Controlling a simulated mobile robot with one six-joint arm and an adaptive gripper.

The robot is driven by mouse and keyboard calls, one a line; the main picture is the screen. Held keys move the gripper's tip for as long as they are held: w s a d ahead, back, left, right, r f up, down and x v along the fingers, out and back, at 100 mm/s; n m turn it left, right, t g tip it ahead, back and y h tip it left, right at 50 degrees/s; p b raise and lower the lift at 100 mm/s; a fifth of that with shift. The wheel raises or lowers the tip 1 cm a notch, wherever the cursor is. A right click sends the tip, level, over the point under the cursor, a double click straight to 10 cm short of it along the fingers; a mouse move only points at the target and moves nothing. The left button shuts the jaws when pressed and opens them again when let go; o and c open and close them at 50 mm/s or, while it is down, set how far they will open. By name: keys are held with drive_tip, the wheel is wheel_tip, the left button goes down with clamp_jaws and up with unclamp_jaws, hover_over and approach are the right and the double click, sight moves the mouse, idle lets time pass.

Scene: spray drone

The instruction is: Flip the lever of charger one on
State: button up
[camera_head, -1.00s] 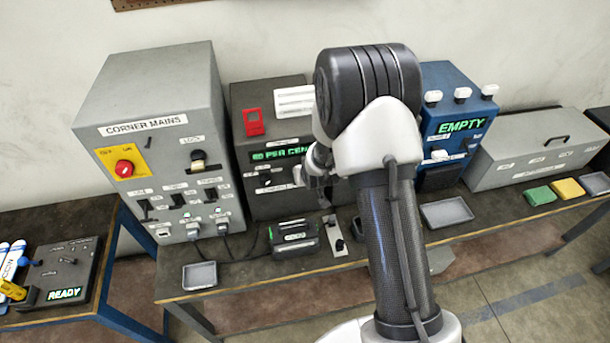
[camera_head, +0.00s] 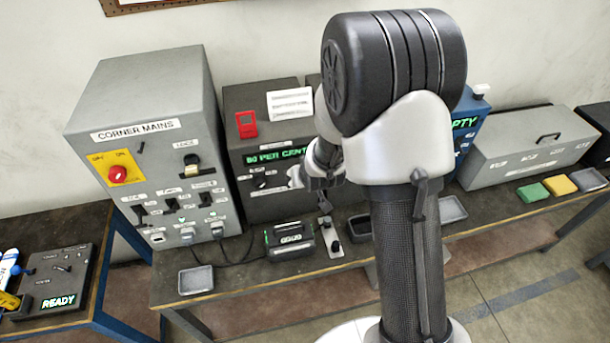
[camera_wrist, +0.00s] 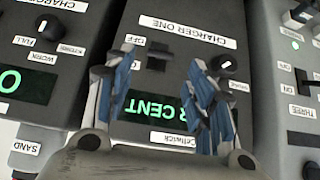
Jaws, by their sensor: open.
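Charger one (camera_head: 240,102) is the dark box with a green percent display, right of the corner mains cabinet. In the wrist view its label (camera_wrist: 182,30) reads CHARGER ONE. A small dark lever (camera_wrist: 158,57) sits below the label, beside an OFF tag (camera_wrist: 133,39); I cannot tell its position surely. A black knob (camera_wrist: 228,65) is to its right. My gripper (camera_wrist: 156,78) is open and empty, with its blue-grey fingers on either side of the lever in the picture. I cannot see any contact. In the head view my gripper (camera_head: 318,185) is in front of the charger, partly hidden by my arm.
The corner mains cabinet (camera_head: 140,85) stands left of the charger. A second charger panel (camera_wrist: 40,75) and a panel with switches (camera_wrist: 290,90) flank it in the wrist view. A black battery pack (camera_head: 290,240) and a grey tray (camera_head: 196,279) lie on the bench.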

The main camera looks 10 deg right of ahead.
drive_tip(key=shift+v, duration=2.25)
drive_tip(key=s+r+g+b, duration=0.1)
drive_tip(key=s+r+b, duration=0.6)
drive_tip(key=s, duration=0.5)
drive_tip(key=s+f+g+b, duration=0.1)
drive_tip(key=s+b, duration=0.6)
drive_tip(key=s, duration=1)
drive_tip(key=shift+s+f+g, duration=0.35)
drive_tip(key=shift+f+g, duration=0.05)
drive_tip(key=shift+g, duration=0.2)
